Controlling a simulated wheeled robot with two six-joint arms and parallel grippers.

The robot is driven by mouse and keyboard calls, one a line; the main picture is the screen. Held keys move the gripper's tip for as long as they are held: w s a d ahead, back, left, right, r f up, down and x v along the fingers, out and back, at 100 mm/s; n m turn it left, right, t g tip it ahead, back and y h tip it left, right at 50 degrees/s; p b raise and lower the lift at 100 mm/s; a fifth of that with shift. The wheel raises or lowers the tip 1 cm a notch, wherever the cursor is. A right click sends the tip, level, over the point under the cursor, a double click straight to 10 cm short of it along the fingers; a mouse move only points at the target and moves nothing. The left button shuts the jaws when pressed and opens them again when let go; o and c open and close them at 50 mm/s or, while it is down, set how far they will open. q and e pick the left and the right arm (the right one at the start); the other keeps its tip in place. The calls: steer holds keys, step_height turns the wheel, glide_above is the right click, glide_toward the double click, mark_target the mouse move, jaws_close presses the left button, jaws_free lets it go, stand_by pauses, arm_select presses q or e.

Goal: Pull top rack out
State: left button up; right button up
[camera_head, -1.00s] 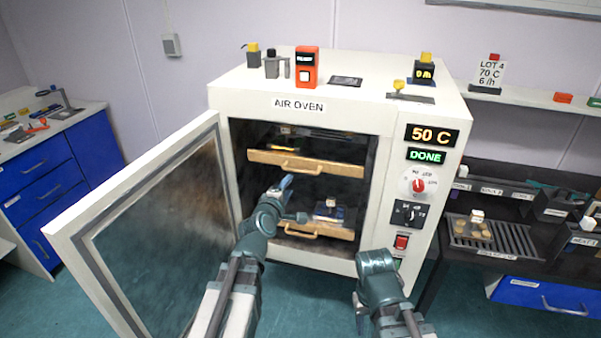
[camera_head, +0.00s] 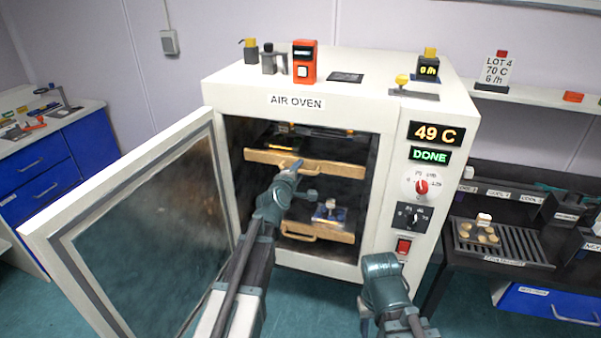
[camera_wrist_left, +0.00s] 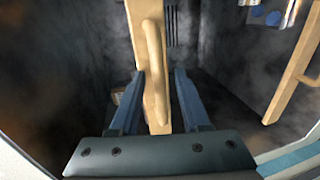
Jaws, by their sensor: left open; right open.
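The air oven (camera_head: 340,105) stands with its door open to the left. The top rack (camera_head: 335,168) has a light wooden front with a bar handle (camera_head: 290,168) and sits inside the oven. My left gripper (camera_head: 303,179) is open at this handle. In the left wrist view, the rack front and handle (camera_wrist_left: 153,65) run between the two spread fingers (camera_wrist_left: 160,82); I cannot tell whether they touch. The lower rack (camera_head: 335,233) sits below, a little out, with small items on it. My right arm is at the lower right; its fingers do not show.
The open door (camera_head: 130,235) stands left of my left arm. The oven's side panel with display, dial and switches (camera_head: 420,190) is on the right. A dark bench with a slatted cooling rack (camera_head: 515,248) stands further right. Small items stand on the oven top.

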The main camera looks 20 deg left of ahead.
arm_select(q)
jaws_close()
stand_by(1.4)
